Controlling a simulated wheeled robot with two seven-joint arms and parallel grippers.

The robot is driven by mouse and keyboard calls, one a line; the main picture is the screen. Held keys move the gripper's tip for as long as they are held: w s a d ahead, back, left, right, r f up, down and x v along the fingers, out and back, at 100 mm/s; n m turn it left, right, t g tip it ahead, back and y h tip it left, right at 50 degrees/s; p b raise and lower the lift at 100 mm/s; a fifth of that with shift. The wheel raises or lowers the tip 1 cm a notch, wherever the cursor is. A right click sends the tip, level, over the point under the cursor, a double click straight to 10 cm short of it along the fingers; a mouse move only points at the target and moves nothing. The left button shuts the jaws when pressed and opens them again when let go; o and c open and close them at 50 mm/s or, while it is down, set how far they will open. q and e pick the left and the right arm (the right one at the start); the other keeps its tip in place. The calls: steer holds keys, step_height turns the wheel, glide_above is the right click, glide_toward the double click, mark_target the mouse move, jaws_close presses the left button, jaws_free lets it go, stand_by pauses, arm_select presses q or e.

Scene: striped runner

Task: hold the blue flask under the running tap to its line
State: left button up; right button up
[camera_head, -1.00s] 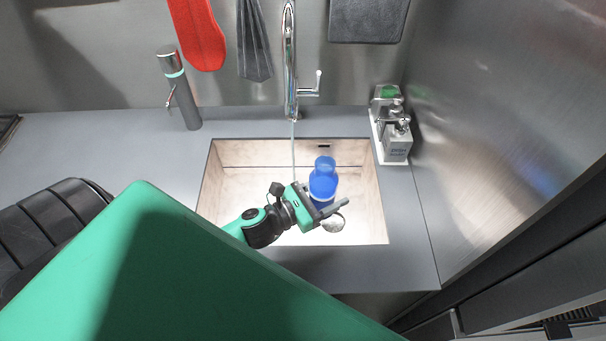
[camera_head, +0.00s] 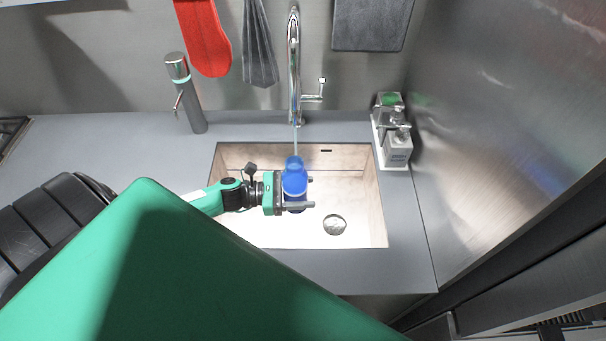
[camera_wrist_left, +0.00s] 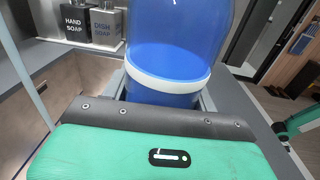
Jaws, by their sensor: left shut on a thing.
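The blue flask (camera_head: 295,182) is upright above the sink. My left gripper (camera_head: 296,194) is shut around its lower body, coming from the left. The tap (camera_head: 294,65) stands behind the sink, and a thin water stream (camera_head: 296,138) runs down from it. In the head view the stream meets the flask's mouth; in the left wrist view a pale strip, likely the stream, passes left of the flask (camera_wrist_left: 180,45). I cannot tell whether water enters. A white band (camera_wrist_left: 168,82) circles the flask; the fill level is unclear. My right gripper is not in view.
The sink (camera_head: 350,190) has a round drain (camera_head: 335,224), uncovered right of the flask. Soap dispensers (camera_head: 396,145) stand at the back right, a grey-green bottle-like dispenser (camera_head: 186,95) at the back left. A red mitt (camera_head: 205,38) and grey cloths hang behind.

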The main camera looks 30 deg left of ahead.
arm_select(q)
steer(key=w+a+f+b, duration=0.3)
steer(key=w+b, duration=0.2)
steer(key=w, duration=0.1)
steer(key=w+a+f+b, duration=0.3)
steer(key=w+a+b, duration=0.1)
steer(key=w+b, duration=0.1)
steer(key=shift+w+f+b, duration=0.35)
steer(key=shift+b, duration=0.45)
steer(key=s+d+p, duration=0.3)
steer(key=s+p, duration=0.1)
steer(key=s, duration=0.2)
steer(key=shift+s+d, duration=0.2)
steer(key=shift+d, duration=0.2)
